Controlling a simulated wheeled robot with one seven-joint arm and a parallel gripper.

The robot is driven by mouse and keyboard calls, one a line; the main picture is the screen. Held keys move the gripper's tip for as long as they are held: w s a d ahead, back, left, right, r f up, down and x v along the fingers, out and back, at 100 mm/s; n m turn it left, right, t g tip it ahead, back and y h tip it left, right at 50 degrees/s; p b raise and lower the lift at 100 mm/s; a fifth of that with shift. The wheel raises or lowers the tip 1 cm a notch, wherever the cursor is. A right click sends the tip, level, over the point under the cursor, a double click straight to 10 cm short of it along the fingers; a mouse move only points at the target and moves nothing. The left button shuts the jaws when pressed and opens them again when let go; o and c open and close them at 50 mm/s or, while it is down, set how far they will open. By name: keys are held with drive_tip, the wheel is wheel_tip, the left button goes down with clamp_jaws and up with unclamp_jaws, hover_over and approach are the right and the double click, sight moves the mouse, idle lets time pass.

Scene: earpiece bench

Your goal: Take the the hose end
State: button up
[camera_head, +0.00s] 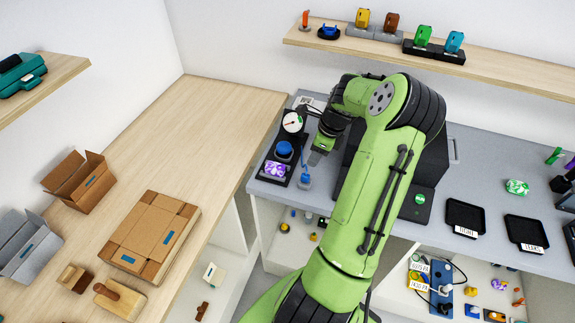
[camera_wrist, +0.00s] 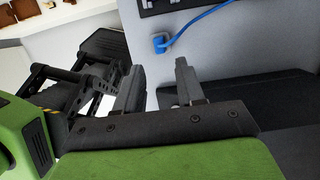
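The blue hose end (camera_head: 305,181) rests on the grey bench near its front edge, beside a black base. In the wrist view the hose end (camera_wrist: 160,43) is a small blue block, with the blue hose (camera_wrist: 203,20) running up and right. My gripper (camera_head: 316,158) is above the bench, just behind and above the hose end in the head view. In the wrist view the two fingers of my gripper (camera_wrist: 157,74) stand apart with nothing between them. The hose end lies beyond the fingertips, untouched.
A black base (camera_head: 268,168) with a gauge (camera_head: 292,122), a blue knob (camera_head: 284,149) and a purple-white item stands left of the hose end. A dark machine (camera_head: 419,185) stands to the right, partly behind my arm. Black trays (camera_head: 465,216) lie farther right.

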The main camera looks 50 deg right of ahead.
sight(307, 175)
drive_tip(key=b+x, duration=0.2)
drive_tip(key=x, duration=0.1)
drive_tip(key=b+x, duration=0.3)
drive_tip(key=s+b+x, duration=0.1)
drive_tip(key=b+x, duration=0.1)
drive_tip(key=x, duration=0.1)
drive_tip(key=shift+f+b, duration=0.2)
drive_tip(key=shift+b, duration=0.1)
drive_tip(key=shift+w+f, duration=0.25)
drive_tip(key=shift+f, duration=0.1)
drive_tip(key=shift+r, duration=0.1)
drive_tip(key=shift+s, duration=0.1)
drive_tip(key=shift+c, duration=0.6)
clamp_jaws()
wheel_tip(307, 175, up, 10)
drive_tip(key=p, duration=0.8)
